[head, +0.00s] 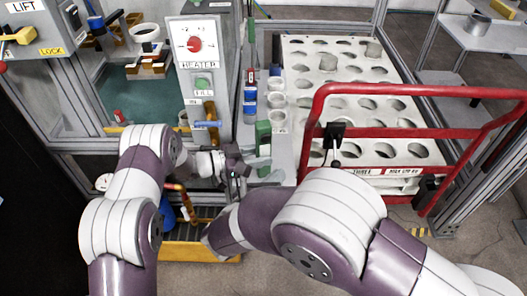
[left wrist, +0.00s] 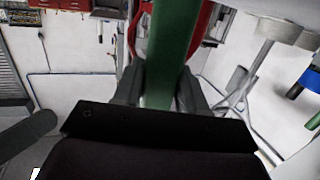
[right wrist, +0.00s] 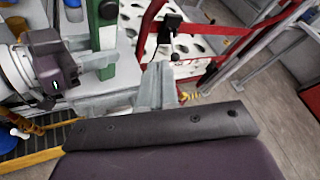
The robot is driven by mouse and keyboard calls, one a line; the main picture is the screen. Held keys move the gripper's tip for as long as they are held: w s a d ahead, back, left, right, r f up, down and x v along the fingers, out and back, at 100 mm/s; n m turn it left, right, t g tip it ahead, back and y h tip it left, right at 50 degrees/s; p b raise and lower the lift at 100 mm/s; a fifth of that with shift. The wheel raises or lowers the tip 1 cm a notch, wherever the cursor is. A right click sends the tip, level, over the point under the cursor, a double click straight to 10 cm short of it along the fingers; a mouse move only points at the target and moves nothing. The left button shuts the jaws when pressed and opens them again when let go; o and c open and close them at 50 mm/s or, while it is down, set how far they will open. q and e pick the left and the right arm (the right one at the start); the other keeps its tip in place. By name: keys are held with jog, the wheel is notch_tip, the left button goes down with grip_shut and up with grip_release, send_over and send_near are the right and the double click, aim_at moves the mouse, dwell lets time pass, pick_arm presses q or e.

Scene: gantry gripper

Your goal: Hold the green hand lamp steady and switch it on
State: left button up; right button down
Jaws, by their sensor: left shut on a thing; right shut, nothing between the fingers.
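The green hand lamp (head: 263,140) stands upright near the middle of the head view, beside the white rack. My left gripper (head: 252,161) is shut on it. In the left wrist view the lamp's green body (left wrist: 168,75) runs between the two fingers (left wrist: 160,92). In the right wrist view the lamp (right wrist: 102,45) shows a dark round part near its top. My right gripper (right wrist: 155,88) is shut and empty, below and to the right of the lamp, apart from it. In the head view my own arm largely hides it. I cannot tell whether the lamp is lit.
A white rack with round holes (head: 300,72) stands to the right, with a red tubular rail (head: 405,90) in front of it. Bottles (head: 250,95) and cups (head: 277,100) stand behind the lamp. A heater panel (head: 195,45) is at the left.

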send_near(265, 148)
jog(key=w+d, duration=0.1)
jog(key=d, duration=0.1)
jog(key=w+d+r, duration=0.1)
jog(key=w+d, duration=0.1)
jog(key=shift+w+d+r, duration=0.2)
jog(key=shift+w+d, duration=0.05)
jog(key=shift+d, duration=0.15)
dwell(1.5)
jog(key=shift+w+a, duration=0.15)
jog(key=shift+w, duration=0.3)
jog(key=shift+s, duration=0.45)
jog(key=s+d, duration=0.1)
jog(key=s, duration=0.5)
jog(key=shift+d, duration=0.35)
